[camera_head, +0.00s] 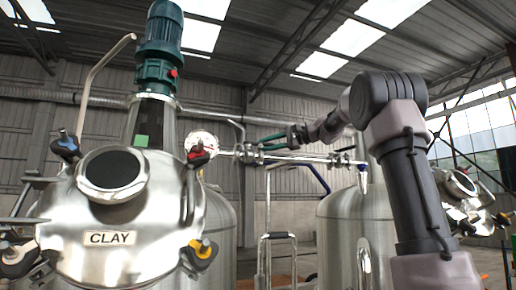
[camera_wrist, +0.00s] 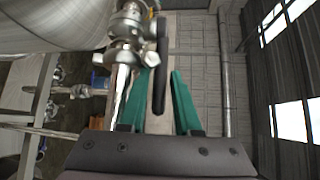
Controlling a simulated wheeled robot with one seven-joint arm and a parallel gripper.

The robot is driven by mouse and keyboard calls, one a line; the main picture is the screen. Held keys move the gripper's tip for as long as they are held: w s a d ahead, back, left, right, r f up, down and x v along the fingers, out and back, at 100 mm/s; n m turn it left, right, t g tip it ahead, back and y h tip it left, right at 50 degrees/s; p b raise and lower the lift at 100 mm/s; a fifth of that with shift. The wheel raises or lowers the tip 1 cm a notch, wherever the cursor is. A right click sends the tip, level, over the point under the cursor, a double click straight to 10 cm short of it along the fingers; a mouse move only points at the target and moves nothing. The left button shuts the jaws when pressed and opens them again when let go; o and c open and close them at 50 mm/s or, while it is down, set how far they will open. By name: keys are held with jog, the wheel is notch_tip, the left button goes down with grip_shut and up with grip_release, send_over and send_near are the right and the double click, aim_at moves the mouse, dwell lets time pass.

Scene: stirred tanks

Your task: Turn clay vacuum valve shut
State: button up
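The clay tank (camera_head: 120,220) is the steel vessel at left in the head view, with a CLAY label on its front. A metal valve body (camera_wrist: 130,25) with a long black lever (camera_wrist: 160,65) fills the top middle of the wrist view. My gripper (camera_head: 264,142) reaches left to the thin pipework beside the clay tank; it also shows in the wrist view (camera_wrist: 160,73). Its green fingers are apart, with the black lever between them in that view. The lever looks close to the left finger and apart from the right one. I cannot tell whether they touch.
A green motor (camera_head: 160,45) stands on the clay tank. A round gauge (camera_head: 201,142) and a red-handled fitting (camera_head: 199,156) sit on its right side. Thin pipes (camera_head: 310,159) run to a second steel tank (camera_head: 345,235) at right. A metal ladder frame (camera_head: 263,255) stands between the tanks.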

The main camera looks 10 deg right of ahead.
jog(key=shift+x, duration=1.8)
grip_shut()
